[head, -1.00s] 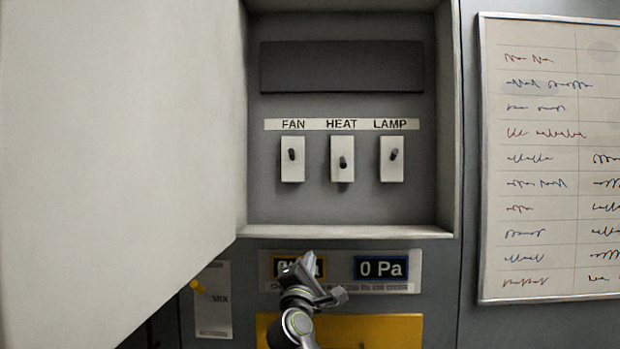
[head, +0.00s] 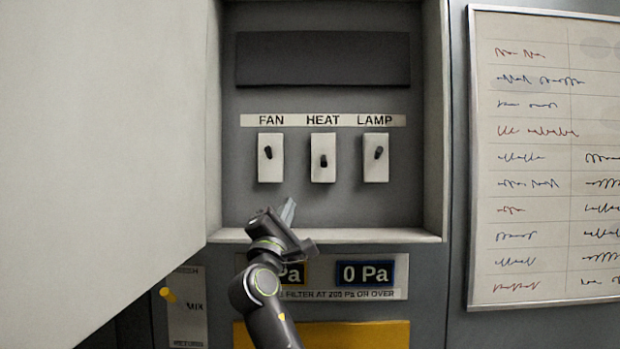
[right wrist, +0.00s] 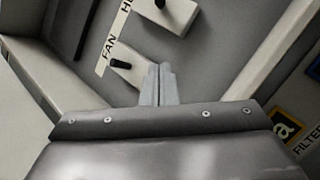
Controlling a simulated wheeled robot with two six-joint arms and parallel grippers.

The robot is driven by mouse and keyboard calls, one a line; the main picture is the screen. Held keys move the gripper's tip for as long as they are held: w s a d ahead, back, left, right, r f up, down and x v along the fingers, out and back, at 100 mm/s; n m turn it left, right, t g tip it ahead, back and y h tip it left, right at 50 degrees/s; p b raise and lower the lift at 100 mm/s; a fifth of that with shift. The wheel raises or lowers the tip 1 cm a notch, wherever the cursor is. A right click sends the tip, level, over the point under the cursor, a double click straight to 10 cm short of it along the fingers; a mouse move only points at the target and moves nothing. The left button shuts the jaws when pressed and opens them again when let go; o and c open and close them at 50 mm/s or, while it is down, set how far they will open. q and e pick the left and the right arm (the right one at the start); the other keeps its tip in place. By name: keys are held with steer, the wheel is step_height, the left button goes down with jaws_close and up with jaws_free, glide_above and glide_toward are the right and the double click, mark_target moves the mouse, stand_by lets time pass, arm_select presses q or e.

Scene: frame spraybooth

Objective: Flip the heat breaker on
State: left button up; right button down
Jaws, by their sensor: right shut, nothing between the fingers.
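The heat breaker (head: 323,172) is the middle of three white switches in the recessed grey panel, under the HEAT label. Its dark lever sits lower than the other two and points down. My right gripper (head: 287,210) is shut and empty, at the recess's lower edge, below and left of the heat breaker and apart from it. In the right wrist view the shut fingers (right wrist: 158,82) point into the recess, near the fan switch (right wrist: 135,69) in the picture. Part of the heat breaker's plate (right wrist: 180,12) shows at the top edge. My left gripper is out of view.
The fan switch (head: 270,170) and lamp switch (head: 376,170) flank the heat breaker, levers up. The open cabinet door (head: 95,150) fills the left. The recess has a bottom ledge (head: 370,236). Below are a 0 Pa display (head: 365,272) and a yellow panel (head: 370,335).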

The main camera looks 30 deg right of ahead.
mark_target(324, 161)
steer(key=w+d+r+p, duration=0.1)
steer(key=d+r+p, duration=0.1)
steer(key=w+d+r+p, duration=0.1)
steer(key=d+r+p, duration=0.1)
steer(key=d, duration=0.1)
steer(key=w+d+r+p, duration=0.2)
steer(key=d+r, duration=0.1)
steer(key=shift+d+p, duration=0.15)
steer(key=shift+p, duration=0.25)
steer(key=shift+s+d+r, duration=0.15)
steer(key=shift+s+d, duration=0.05)
steer(key=shift+s, duration=0.1)
steer(key=shift+w, duration=0.1)
